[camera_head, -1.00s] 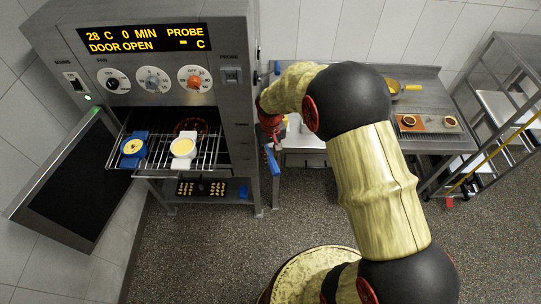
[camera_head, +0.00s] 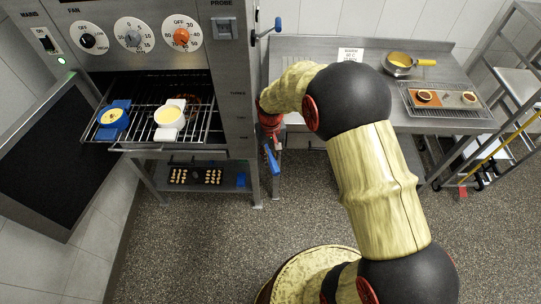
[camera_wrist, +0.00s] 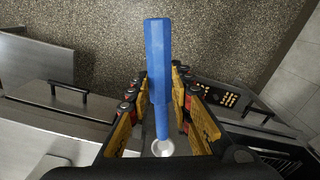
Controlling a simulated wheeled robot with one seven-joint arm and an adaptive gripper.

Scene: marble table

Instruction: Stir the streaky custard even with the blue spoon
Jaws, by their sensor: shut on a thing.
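The blue spoon (camera_wrist: 157,50) stands in my gripper (camera_wrist: 161,95) in the wrist view, its blue handle between the two fingers and a pale round end (camera_wrist: 163,148) showing below. In the head view a blue piece of it (camera_head: 271,158) shows beside my red wrist, left of the table. A pan (camera_head: 390,70) with yellow contents (camera_head: 400,60) and a yellow handle stands at the back of the right table, well away from my gripper. Streaks are too small to tell.
The open oven door (camera_head: 60,160) hangs at the left and the rack (camera_head: 140,138) juts out. A wire rack (camera_head: 447,113) on the steel table (camera_head: 310,48) bears two small filled cups. A shelf trolley (camera_head: 510,70) stands at the right. The floor in front is free.

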